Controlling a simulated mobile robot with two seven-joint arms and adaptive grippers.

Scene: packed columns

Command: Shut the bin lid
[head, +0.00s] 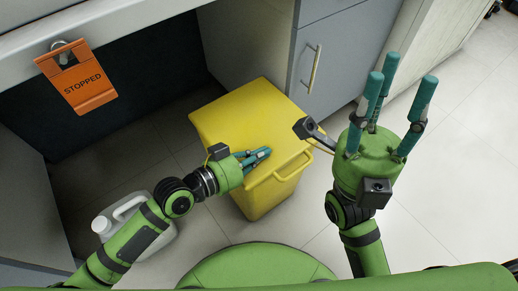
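The yellow bin (268,200) stands on the floor in front of the counter. Its yellow lid (245,110) lies flat across the top, and no gap shows along the visible edges. My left gripper (266,153) is over the lid's front part, its teal fingers close together and holding nothing visible. It hides part of the lid's front left edge, and I cannot tell whether the fingertips touch the lid. My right gripper (401,82) is to the right of the bin, its fingers spread and pointing up, empty.
A white jug (118,215) stands on the floor left of the bin, partly behind my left arm. A grey cabinet (345,45) with a metal handle stands behind. An orange "STOPPED" sign (80,85) hangs from the counter edge. The floor at right is clear.

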